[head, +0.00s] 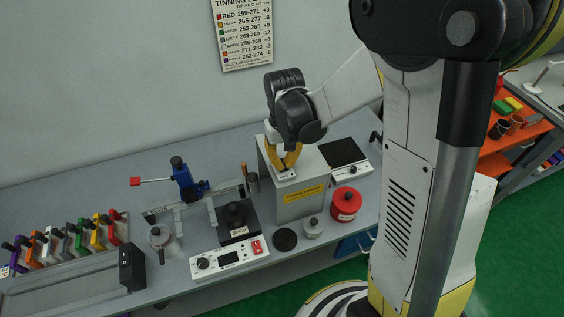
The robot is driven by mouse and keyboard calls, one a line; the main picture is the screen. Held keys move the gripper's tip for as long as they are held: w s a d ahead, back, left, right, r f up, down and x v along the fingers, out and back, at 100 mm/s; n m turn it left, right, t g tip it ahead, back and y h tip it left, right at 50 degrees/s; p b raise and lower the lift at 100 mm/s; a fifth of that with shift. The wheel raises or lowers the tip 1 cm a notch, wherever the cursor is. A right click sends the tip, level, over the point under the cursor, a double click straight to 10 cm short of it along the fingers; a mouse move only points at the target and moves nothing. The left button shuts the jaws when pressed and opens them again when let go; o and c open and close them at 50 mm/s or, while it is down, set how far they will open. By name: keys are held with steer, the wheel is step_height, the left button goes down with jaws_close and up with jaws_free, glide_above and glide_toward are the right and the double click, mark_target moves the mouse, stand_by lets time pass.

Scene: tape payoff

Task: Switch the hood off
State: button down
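The hood appears to be the grey box (297,208) on the bench, with a yellow label on its front whose text is too small to read surely. A small pale plate (287,175) sits on its top near the front edge and looks like a switch; its position cannot be made out. My gripper (284,168) points down over the box top, with its yellow fingers just at or above this plate. Whether they touch it is unclear. No held object shows between the fingers, and their gap is not clear.
A solder pot unit (230,258) stands front left of the box. A red tin (346,204), a small grey jar (313,227) and a black disc (285,239) lie close in front. A blue stand (183,178) is left; a black-topped plate (343,154) is right.

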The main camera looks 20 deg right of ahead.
mark_target(285, 170)
steer(key=shift+r+p, duration=1.95)
steer(key=shift+r, duration=1.3)
steer(key=shift+f, duration=0.1)
steer(key=b, duration=0.3)
steer(key=shift+s+f+t, duration=0.3)
steer(key=shift+s, duration=0.1)
steer(key=s+f+t+b, duration=0.6)
steer(key=s+f+b, duration=0.3)
steer(key=b, duration=1.2)
steer(key=s, duration=0.3)
steer(key=shift+f, duration=0.1)
